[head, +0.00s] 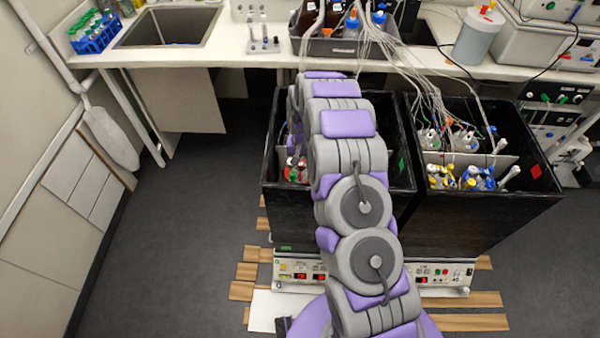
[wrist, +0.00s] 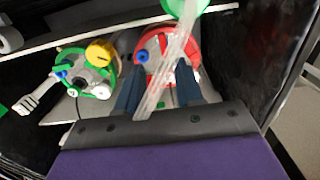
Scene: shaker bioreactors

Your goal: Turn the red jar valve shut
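The red jar (wrist: 140,72) has a red ring lid and a small blue part on its left; it stands in the black box. It also shows in the head view (head: 291,174), partly covered by my arm. In the wrist view the dark fingers of my gripper (wrist: 158,70) are apart, over the near side of the red lid. A clear ribbed tube with a green cap (wrist: 185,7) crosses in front of the lid and hides its middle. I cannot make out the valve or whether the fingers touch it.
A green-ringed jar (wrist: 85,72) with a yellow knob (wrist: 99,53) stands left of the red one. Black box walls (wrist: 285,50) rise close on the right. A second black box (head: 480,215) holds yellow- and blue-topped jars. Tubes hang from the bench (head: 225,60).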

